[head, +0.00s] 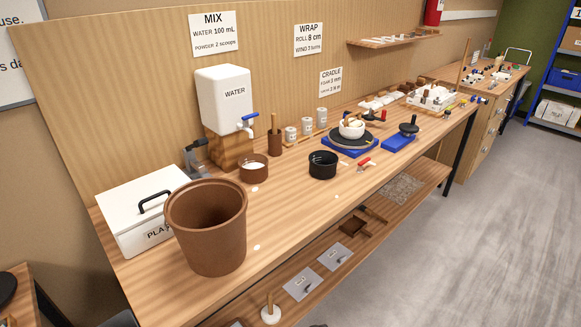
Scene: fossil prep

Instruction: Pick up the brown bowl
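A small brown bowl (254,175) stands upright on the wooden workbench, in front of the white water tank (224,95) and its blue tap. Something white shows inside the bowl. A much larger brown bucket (206,230) stands nearer, to the left of the bowl and apart from it. My gripper is not in view.
A brown cup with a stick (274,138) stands just behind the bowl, and a black bowl (323,165) stands to its right. A white lidded box (142,215) is at the left. The bench front between bucket and black bowl is mostly clear.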

